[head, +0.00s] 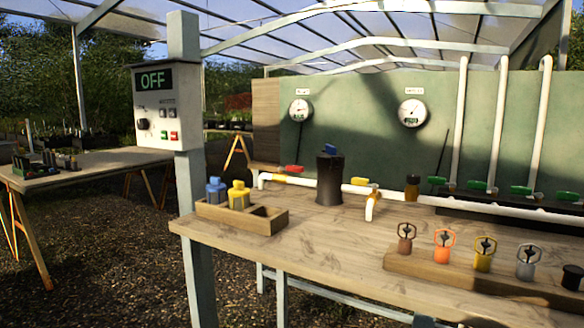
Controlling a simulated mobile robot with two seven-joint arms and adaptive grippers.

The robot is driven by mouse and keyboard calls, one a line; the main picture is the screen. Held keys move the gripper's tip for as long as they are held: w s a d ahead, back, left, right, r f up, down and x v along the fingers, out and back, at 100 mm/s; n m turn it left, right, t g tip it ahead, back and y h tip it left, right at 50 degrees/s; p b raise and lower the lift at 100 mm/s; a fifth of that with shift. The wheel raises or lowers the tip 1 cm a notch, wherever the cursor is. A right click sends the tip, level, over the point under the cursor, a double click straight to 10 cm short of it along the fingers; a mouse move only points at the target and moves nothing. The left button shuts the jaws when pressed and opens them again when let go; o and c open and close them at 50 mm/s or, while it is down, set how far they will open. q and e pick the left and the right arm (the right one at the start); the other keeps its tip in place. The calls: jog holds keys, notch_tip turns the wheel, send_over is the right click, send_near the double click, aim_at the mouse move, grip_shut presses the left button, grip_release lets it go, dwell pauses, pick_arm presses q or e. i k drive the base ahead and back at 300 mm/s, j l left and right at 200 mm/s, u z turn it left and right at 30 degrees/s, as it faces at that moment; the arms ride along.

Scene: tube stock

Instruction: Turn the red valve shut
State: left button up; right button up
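The red valve handle (294,169) is small in the head view, at the back of the workbench, left of a black canister. It sits on a low white pipe (303,181), above a yellow fitting (280,178). The handle looks roughly level and close to the line of the pipe, but its exact angle is too small to tell. Neither of my grippers is in view, and nothing touches the valve.
The black canister (329,182) with a blue handle stands beside the red valve. A yellow-handled tap (360,182) is right of it. A wooden box (215,212) with blue and yellow bottles sits at the left front. A control box (166,108) reads OFF. The bench (320,235) middle is clear.

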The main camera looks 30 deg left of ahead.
aim_at(292, 169)
jog(key=k, duration=0.4)
jog(key=k+z, duration=0.3)
jog(key=k, duration=0.15)
jog(key=k+l+z, duration=0.25)
jog(key=k, duration=0.15)
jog(key=j+z, duration=0.25)
jog(key=z, duration=0.25)
jog(key=j+z, duration=0.3)
jog(key=z, duration=0.15)
jog(key=k+j, duration=0.1)
jog(key=j, duration=0.7)
jog(key=k+j, duration=0.1)
jog(key=j, duration=1.55)
jog(key=k+j, duration=0.15)
jog(key=j, duration=0.7)
jog(key=k+j, duration=0.1)
jog(key=j, duration=0.7)
jog(key=k+j, duration=0.1)
jog(key=j, duration=1.55)
jog(key=k, duration=0.05)
